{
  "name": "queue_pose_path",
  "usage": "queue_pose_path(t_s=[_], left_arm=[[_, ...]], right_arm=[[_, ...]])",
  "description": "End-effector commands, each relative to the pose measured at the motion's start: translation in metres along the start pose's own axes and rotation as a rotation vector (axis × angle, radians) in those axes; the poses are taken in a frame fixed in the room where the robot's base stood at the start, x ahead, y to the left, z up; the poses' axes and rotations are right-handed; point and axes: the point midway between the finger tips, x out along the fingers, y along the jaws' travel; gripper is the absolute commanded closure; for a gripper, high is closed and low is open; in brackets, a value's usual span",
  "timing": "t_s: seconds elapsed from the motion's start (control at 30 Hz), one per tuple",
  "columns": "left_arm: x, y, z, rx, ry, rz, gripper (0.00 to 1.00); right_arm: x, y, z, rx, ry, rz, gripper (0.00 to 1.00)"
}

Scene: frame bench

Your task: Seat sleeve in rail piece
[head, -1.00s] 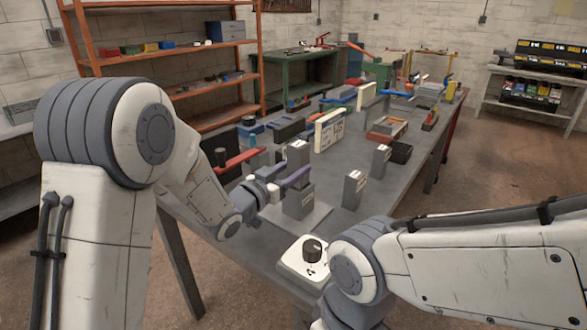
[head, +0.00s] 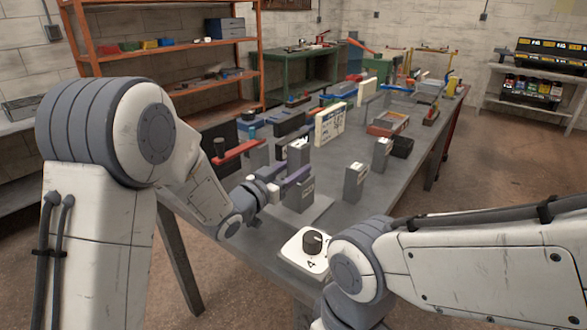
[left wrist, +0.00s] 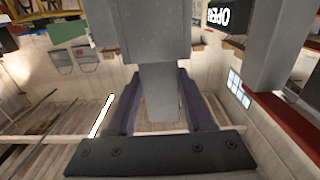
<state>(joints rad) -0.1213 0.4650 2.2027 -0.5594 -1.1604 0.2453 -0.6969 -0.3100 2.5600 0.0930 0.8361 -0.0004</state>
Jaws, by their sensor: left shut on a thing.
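My left gripper (head: 288,179), with purple fingers, is shut on an upright grey block with a pale top, which looks like the sleeve (head: 298,152). In the left wrist view the gripper's fingers (left wrist: 160,112) stand either side of a grey piece (left wrist: 160,92). A wider grey block (left wrist: 150,35) is beyond it there. In the head view a labelled grey block (head: 302,197), perhaps the rail piece, stands right below the fingers on a flat grey plate (head: 320,212). Whether the two touch is hidden by the fingers. My right gripper is out of view.
Two grey posts (head: 354,182) (head: 382,153) stand to the right on the bench. A white box with a black knob (head: 312,242) is at the near edge. A red bar (head: 235,153) lies left of my gripper. Boxes and a label board (head: 330,124) stand behind.

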Motion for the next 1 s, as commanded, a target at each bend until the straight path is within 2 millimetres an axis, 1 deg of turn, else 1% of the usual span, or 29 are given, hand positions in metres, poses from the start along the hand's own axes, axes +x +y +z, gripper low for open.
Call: queue_pose_path(t_s=[0.97, 1.0], left_arm=[[0.0, 0.0, 0.025, 0.001, 0.003, 0.0, 1.0], [0.0, 0.0, 0.024, 0.001, 0.002, 0.0, 0.37]], right_arm=[[0.024, 0.002, 0.001, 0.0, 0.0, 0.0, 0.18], [0.023, 0.002, 0.001, 0.0, 0.0, 0.0, 0.18]])
